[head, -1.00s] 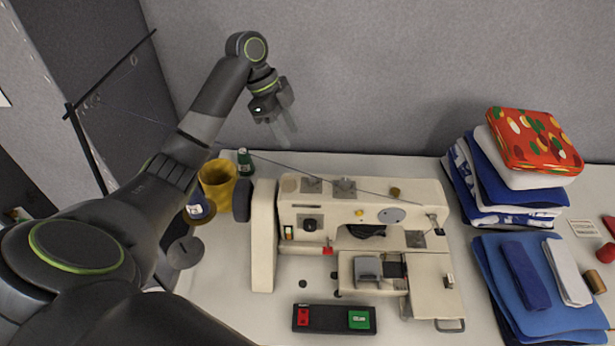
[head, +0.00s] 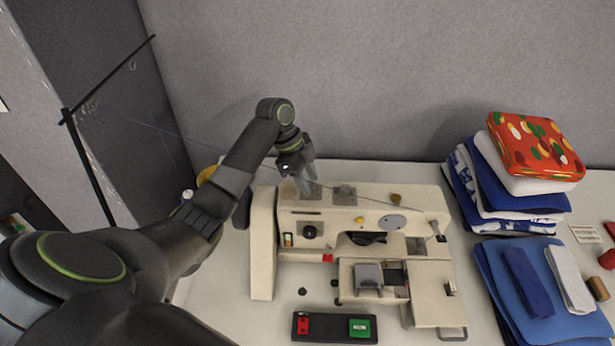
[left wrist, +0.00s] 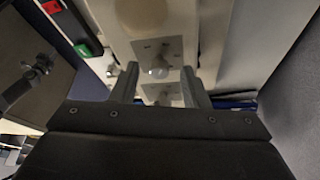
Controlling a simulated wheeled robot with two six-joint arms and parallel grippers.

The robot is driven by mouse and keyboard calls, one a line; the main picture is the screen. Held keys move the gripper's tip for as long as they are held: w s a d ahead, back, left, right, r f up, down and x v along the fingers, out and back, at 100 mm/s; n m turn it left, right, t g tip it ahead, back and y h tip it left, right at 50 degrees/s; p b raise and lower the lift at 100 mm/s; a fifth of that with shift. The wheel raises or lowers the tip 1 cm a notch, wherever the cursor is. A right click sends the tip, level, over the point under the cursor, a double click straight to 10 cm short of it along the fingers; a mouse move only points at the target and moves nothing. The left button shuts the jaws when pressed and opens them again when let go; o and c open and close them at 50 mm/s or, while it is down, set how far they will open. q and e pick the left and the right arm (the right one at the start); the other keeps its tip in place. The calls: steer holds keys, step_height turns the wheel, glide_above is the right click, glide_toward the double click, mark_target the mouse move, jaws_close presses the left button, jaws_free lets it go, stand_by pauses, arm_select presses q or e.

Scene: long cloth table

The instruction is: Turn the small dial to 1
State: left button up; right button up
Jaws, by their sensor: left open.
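The cream sewing machine (head: 262,262) stands on the table. On its top are two grey plates with knobs. The left knob plate (head: 286,190) is partly hidden behind my left gripper (head: 309,184); the right knob plate (head: 344,193) is clear. A second plate (left wrist: 160,90) shows nearer the palm. My right gripper is out of view.
A black box (head: 333,328) with a red and a green button lies in front of the machine. Folded cloths (head: 502,190) are stacked at right. A thread crosses above the machine. A yellow mug (head: 206,175) is mostly hidden behind my arm.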

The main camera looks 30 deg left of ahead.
arm_select(q)
steer(key=shift+c, duration=0.4)
jaws_close()
steer(key=shift+s+d+r+n+t+p, duration=0.15)
steer(key=shift+n+t+p, duration=0.25)
steer(key=shift+n+p, duration=0.65)
steer(key=shift+s+n+t+p, duration=0.1)
steer(key=shift+n+t+p, duration=0.2)
steer(key=shift+n+p, duration=0.35)
steer(key=n+y, duration=0.1)
steer(key=n, duration=0.1)
steer(key=shift+n+t, duration=0.3)
steer(key=shift+t, duration=0.1)
steer(key=n+y, duration=0.1)
steer(key=n, duration=0.2)
steer(key=n+t, duration=0.1)
steer(key=n, duration=0.1)
steer(key=shift+s+d+n+y, duration=0.15)
steer(key=shift+d+n+y, duration=0.05)
steer(key=shift+n+y, duration=0.2)
